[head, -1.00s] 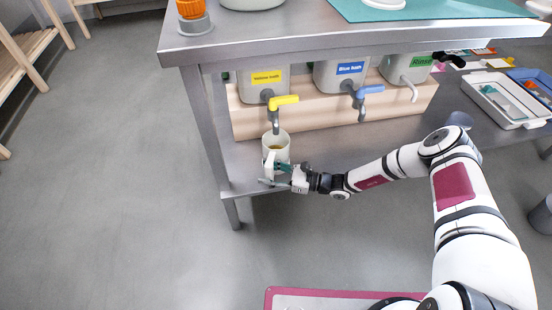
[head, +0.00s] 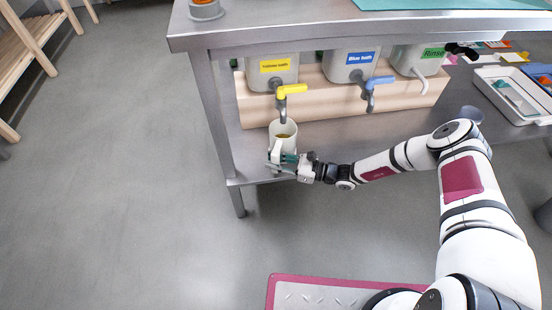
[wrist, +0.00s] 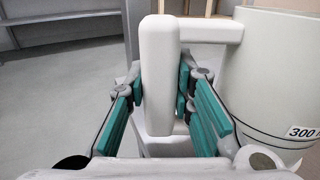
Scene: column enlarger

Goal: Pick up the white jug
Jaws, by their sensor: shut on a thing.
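The white jug (head: 284,132) stands upright on the lower shelf, below the yellow tap, with some yellow liquid visible inside. In the wrist view the jug's body (wrist: 275,85) fills the right side and carries a "300" label. Its handle (wrist: 159,70) stands upright between my gripper's green-padded fingers. My gripper (head: 285,163) reaches in from the right and is shut on the handle; its fingertips (wrist: 161,92) press on both sides. I cannot tell whether the jug's base touches the shelf.
The yellow tap (head: 290,90) hangs just above the jug's mouth. A blue tap (head: 375,82) and a rinse spout (head: 421,80) are to the right on a wooden block (head: 330,100). A table leg (head: 218,130) stands close on the left. The bench top (head: 270,25) overhangs.

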